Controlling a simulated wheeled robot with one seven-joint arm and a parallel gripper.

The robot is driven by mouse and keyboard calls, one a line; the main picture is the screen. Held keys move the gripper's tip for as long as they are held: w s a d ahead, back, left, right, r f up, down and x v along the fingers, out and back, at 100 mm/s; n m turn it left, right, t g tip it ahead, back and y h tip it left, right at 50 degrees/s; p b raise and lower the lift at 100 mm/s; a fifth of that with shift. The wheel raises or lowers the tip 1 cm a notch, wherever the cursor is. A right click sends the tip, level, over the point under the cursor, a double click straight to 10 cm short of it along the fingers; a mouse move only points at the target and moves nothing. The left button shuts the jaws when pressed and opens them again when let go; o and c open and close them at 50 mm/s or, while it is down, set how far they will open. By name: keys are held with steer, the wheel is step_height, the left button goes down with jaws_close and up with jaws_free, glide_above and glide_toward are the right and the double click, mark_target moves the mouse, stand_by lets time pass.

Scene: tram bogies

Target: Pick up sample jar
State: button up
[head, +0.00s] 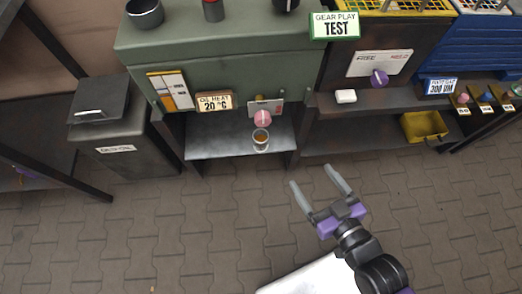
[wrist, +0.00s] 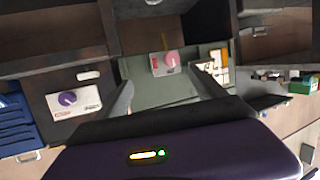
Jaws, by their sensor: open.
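The sample jar (head: 261,138) is a small clear jar with brown contents. It stands upright on a grey metal shelf (head: 222,148) below a pink knob (head: 263,118) in the head view. My gripper (head: 312,178) is open and empty, in front of the shelf and to the right of the jar, clearly apart from it. In the wrist view my two fingers (wrist: 165,90) are spread, with the pink knob (wrist: 171,58) showing beyond them. I cannot make out the jar surely in the wrist view; a small pale shape at the top edge is cut off.
The green oil cabinet (head: 215,55) rises above the shelf. A dark bench with a purple knob (head: 379,78) and white block (head: 346,96) is to the right. A grey lidded bin (head: 125,140) stands left. A yellow bin (head: 424,126) sits low right. Paved floor is clear.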

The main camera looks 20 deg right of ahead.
steer(key=w+f+b, duration=0.6)
steer(key=f, duration=0.4)
steer(key=w+f+b, duration=0.7)
steer(key=f, duration=0.2)
steer(key=y+b, duration=0.1)
steer(key=b, duration=0.9)
glide_toward(258, 137)
steer(key=shift+w+a+f, duration=0.35)
steer(key=shift+w+f, duration=0.05)
steer(key=shift+w, duration=0.25)
steer(key=shift+n, duration=0.3)
steer(key=shift+d+b+x, duration=0.2)
steer(key=shift+b+x, duration=1.8)
steer(key=shift+x, duration=2.35)
steer(key=shift+r, duration=0.1)
steer(key=c, duration=1.4)
steer(key=shift+c, duration=1)
steer(key=shift+r, duration=0.15)
